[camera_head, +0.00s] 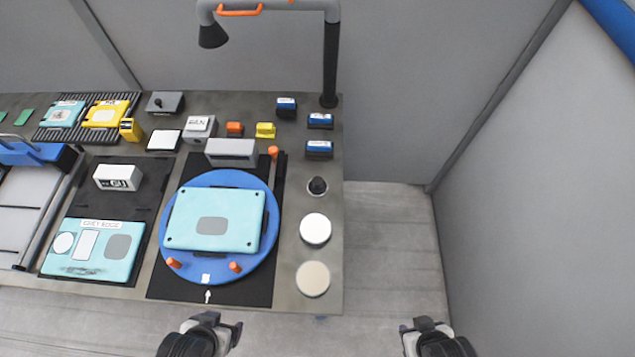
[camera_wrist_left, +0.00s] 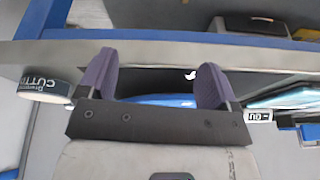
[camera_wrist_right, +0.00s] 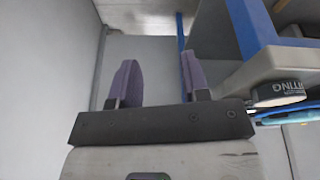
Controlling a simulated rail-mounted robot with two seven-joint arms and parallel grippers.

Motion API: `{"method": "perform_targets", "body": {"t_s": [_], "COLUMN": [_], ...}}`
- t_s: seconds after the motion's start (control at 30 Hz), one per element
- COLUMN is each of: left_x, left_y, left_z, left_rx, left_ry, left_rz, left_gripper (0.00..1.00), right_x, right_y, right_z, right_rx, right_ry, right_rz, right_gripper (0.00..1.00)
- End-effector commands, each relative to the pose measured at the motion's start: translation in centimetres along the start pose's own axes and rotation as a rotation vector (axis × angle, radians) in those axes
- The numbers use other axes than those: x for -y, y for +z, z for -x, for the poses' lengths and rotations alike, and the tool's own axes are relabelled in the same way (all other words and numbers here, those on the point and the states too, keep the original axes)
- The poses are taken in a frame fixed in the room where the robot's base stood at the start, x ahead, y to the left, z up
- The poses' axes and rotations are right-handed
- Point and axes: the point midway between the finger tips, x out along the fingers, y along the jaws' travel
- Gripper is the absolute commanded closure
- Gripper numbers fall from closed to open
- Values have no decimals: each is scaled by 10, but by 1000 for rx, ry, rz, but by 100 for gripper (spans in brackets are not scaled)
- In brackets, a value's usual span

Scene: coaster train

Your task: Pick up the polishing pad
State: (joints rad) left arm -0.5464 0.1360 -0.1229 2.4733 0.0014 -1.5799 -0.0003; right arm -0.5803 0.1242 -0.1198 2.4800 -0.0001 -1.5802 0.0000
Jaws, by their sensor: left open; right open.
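Two round pads lie near the right end of the bench, a white pad (camera_head: 315,228) and, closer to the front edge, a beige pad (camera_head: 312,278). Their names are not readable in the head view. A pad whose side reads partly "CUTTI" (camera_wrist_left: 40,92) shows in the left wrist view, and partly "TTING" (camera_wrist_right: 278,93) in the right wrist view. My left gripper (camera_head: 213,326) is open and empty in front of the bench, below the turntable. My right gripper (camera_head: 426,326) is open and empty, right of the bench's end.
A blue turntable (camera_head: 210,262) carries a light-blue panel (camera_head: 190,205) left of the pads. A round black-topped item (camera_head: 317,186) stands behind them. A lamp post (camera_head: 330,65) rises at the back right corner. Floor right of the bench (camera_head: 385,240) is clear.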

Motion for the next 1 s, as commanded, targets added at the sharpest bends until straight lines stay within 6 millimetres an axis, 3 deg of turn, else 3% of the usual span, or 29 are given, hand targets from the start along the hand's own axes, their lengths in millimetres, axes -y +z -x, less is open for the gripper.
{"method": "perform_targets", "body": {"t_s": [0.13,0.5,1.0], "left_x": [-5,-5,-5], "left_y": [12,13,13], "left_z": [1,1,1], "left_rx": [23,25,25], "left_ry": [11,12,12], "left_rz": [14,15,15], "left_gripper": [15,15,15], "right_x": [1,2,0], "right_y": [0,0,0], "right_z": [0,0,0], "right_rx": [-1,-1,0], "right_ry": [-3,-6,0], "right_rz": [-4,-8,0], "right_gripper": [57,56,9]}}
